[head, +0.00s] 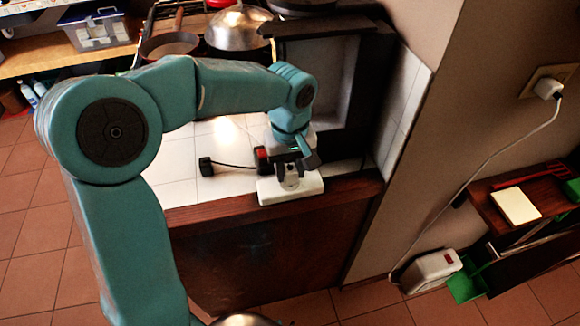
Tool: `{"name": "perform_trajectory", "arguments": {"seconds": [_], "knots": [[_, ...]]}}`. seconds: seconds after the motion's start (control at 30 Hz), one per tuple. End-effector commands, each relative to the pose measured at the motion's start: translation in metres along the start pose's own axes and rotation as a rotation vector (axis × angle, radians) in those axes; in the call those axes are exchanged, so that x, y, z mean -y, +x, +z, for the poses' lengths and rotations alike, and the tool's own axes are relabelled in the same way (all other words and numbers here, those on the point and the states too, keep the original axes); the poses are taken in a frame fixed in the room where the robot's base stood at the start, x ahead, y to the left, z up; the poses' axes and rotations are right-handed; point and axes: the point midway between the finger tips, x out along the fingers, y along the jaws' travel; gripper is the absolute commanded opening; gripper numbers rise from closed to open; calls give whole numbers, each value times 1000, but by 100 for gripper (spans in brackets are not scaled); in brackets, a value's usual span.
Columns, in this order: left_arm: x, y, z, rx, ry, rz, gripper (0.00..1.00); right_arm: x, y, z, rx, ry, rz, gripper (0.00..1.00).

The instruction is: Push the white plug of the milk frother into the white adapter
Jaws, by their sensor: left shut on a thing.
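My left gripper (296,168) comes down over the counter at its front right part. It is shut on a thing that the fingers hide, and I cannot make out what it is. Directly below and around the fingertips is a white block (303,189), likely the white adapter, near the counter's front edge. The fingers hide part of its top, and I cannot tell whether the held thing touches it. The white plug of the milk frother does not show clearly. My right gripper is not in view.
A black plug (206,166) with a dark cable lies left on the white tiled counter (176,165). A dark open-fronted cabinet (324,75) stands close behind the gripper. A pan (170,45) and a metal lid (238,27) are at the back. A white wall plug (547,88) is far right.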

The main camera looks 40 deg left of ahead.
Motion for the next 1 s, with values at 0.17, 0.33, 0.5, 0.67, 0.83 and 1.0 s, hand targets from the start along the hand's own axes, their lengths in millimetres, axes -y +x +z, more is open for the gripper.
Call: {"name": "perform_trajectory", "arguments": {"seconds": [0.17, 0.33, 0.5, 0.67, 0.83, 1.0], "knots": [[0, 0, 0, 0, 0, 0, 9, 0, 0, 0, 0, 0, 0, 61], [0, 0, 0, 0, 0, 0, 9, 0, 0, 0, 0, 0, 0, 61], [0, 0, 0, 0, 0, 0, 9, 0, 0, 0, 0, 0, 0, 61], [0, 2, 0, 0, 0, 0, 9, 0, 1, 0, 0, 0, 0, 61], [0, 6, 0, 0, 0, 0, 9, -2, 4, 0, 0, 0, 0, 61], [0, 9, 0, 0, 0, 0, 9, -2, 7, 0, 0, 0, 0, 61]]}}
